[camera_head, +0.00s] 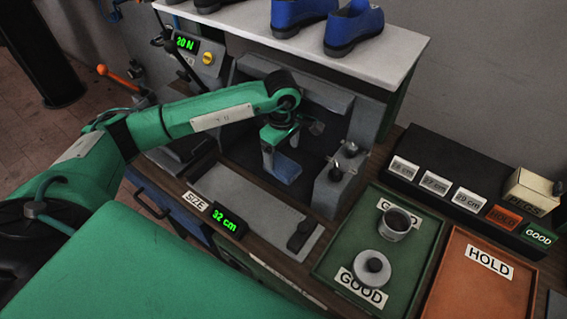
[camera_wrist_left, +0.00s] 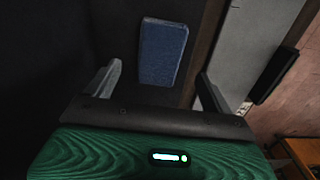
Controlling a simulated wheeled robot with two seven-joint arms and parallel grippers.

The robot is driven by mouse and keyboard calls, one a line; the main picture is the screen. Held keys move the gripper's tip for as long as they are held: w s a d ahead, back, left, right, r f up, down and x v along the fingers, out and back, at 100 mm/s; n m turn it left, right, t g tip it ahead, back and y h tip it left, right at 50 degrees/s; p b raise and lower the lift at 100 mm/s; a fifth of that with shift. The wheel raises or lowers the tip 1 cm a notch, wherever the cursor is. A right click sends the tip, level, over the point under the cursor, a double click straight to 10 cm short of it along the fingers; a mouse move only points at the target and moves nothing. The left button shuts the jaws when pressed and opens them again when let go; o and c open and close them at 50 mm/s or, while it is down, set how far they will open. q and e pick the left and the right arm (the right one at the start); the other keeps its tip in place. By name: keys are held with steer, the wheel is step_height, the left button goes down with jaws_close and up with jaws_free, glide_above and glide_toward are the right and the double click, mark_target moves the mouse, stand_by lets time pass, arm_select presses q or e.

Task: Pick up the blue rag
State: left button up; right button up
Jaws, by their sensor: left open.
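The blue rag (camera_head: 286,169) is a small folded rectangle in the dark recess of the grey press, just below my left gripper. It also shows in the left wrist view as a flat blue rectangle (camera_wrist_left: 163,52), ahead of the jaws and between the lines of the two fingers. My left gripper (camera_head: 278,149) reaches in from the left and points down over the rag. In the left wrist view its two fingers (camera_wrist_left: 160,78) are spread wide with nothing between them. I cannot tell whether a fingertip touches the rag. My right gripper is not in view.
The grey press frame (camera_head: 365,118) walls the recess at the back and right. Blue shoes (camera_head: 354,27) stand on a white shelf (camera_head: 400,52) above. A size gauge (camera_head: 228,221) reads 32 cm in front. A green tray (camera_head: 408,280) holds a cup (camera_head: 397,224) and lidded piece (camera_head: 371,268).

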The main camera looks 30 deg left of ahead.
mark_target(281, 163)
arm_select(q)
steer(key=shift+a+f+p, duration=0.25)
steer(key=shift+f+p, duration=0.45)
steer(key=shift+f, duration=0.2)
step_height(281, 163, down, 2)
steer(key=shift+w+f+p, duration=0.1)
steer(key=shift+f+p, duration=0.15)
steer(key=shift+p, duration=0.15)
steer(key=shift+a+f, duration=0.1)
steer(key=shift+f, duration=0.25)
steer(key=c, duration=1.1)
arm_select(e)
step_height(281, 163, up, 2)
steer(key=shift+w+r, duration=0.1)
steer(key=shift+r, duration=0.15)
